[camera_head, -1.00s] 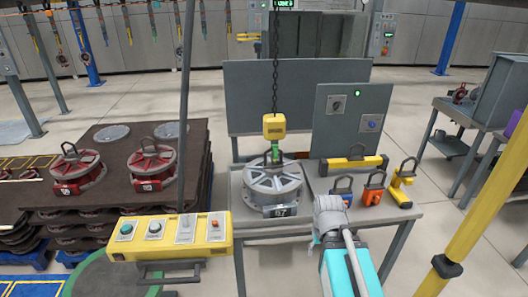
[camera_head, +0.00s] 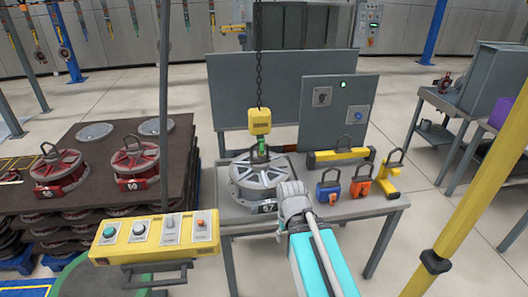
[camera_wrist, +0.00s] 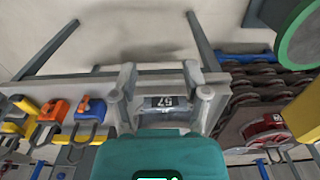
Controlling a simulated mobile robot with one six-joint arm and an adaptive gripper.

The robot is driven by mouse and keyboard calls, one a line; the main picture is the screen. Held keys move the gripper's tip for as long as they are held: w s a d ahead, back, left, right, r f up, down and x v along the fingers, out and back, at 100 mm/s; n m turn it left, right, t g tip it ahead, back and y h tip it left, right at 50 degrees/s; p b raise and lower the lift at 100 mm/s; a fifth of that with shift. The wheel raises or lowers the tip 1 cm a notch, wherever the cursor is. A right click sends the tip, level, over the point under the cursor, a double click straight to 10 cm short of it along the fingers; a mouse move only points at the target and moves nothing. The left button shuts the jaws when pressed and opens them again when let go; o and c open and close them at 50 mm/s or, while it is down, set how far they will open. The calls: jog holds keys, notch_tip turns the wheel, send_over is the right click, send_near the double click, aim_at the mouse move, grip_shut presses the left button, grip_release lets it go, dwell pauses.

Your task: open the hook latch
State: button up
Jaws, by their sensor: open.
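The hook hangs on a dark chain under a yellow block (camera_head: 260,121), with a green piece (camera_head: 262,148) at its lower end, just above the grey round part (camera_head: 250,182) marked 67. The latch is too small to make out. My gripper (camera_head: 293,200) is at the part's front right, below the hook's level, and covers some of its rim. In the wrist view my gripper (camera_wrist: 160,85) has its fingers apart, with the 67 plate (camera_wrist: 165,103) visible between them; I cannot tell if they touch it. The hook is not discernible there.
The part stands on a grey table (camera_head: 235,215). A blue padlock-like piece (camera_head: 328,193), an orange one (camera_head: 361,188) and yellow pieces lie to its right. A yellow button box (camera_head: 155,239) is at front left. A yellow post (camera_head: 470,200) stands right. Red parts (camera_head: 135,165) sit on stacked pallets left.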

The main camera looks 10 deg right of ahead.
jog(key=w+a+f+t+b, duration=0.1)
jog(key=w+f+t+b, duration=0.1)
jog(key=w+f+b, duration=0.3)
jog(key=t+b, duration=2)
jog(key=b, duration=0.3)
send_near(262, 153)
jog(key=shift+v, duration=1.25)
jog(key=shift+w+f, duration=0.1)
jog(key=shift+w, duration=0.1)
jog(key=p+x, duration=0.5)
jog(key=x, duration=0.8)
jog(key=shift+w+d+r, duration=0.1)
jog(key=shift+w+r, duration=0.1)
jog(key=shift+r, duration=0.05)
